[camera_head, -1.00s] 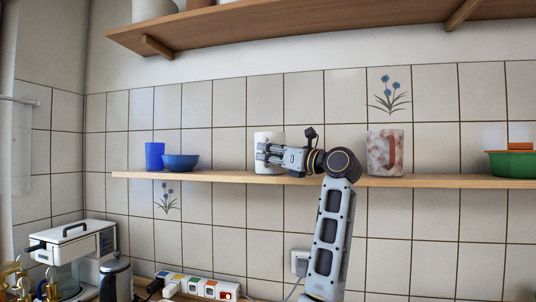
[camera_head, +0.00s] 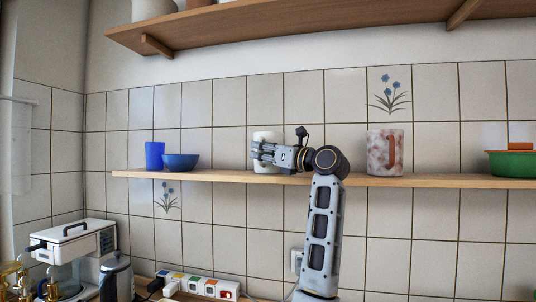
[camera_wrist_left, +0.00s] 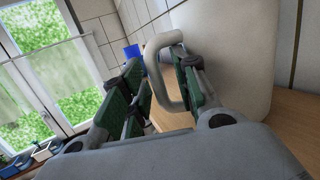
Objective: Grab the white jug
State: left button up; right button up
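The white jug (camera_head: 268,135) stands upright on the lower wooden shelf, partly hidden behind my left gripper (camera_head: 258,151). In the left wrist view the jug's body (camera_wrist_left: 235,45) fills the upper right, and its handle (camera_wrist_left: 153,68) sticks out to the left. My left gripper (camera_wrist_left: 155,80) is open. The handle lies in the gap between its green-padded fingers, nearer the right finger. The right finger appears to sit in the handle's loop, between handle and body. I cannot tell whether it touches the handle. My right gripper is not in view.
The lower shelf (camera_head: 225,176) also holds a blue cup (camera_head: 154,155), a blue bowl (camera_head: 180,162), a mottled mug (camera_head: 381,153) and a green bowl (camera_head: 512,164). An upper shelf (camera_head: 300,30) hangs above. The tiled wall is close behind the jug.

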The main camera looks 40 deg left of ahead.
pick_arm(q)
grip_shut()
jog(key=shift+r, duration=0.1)
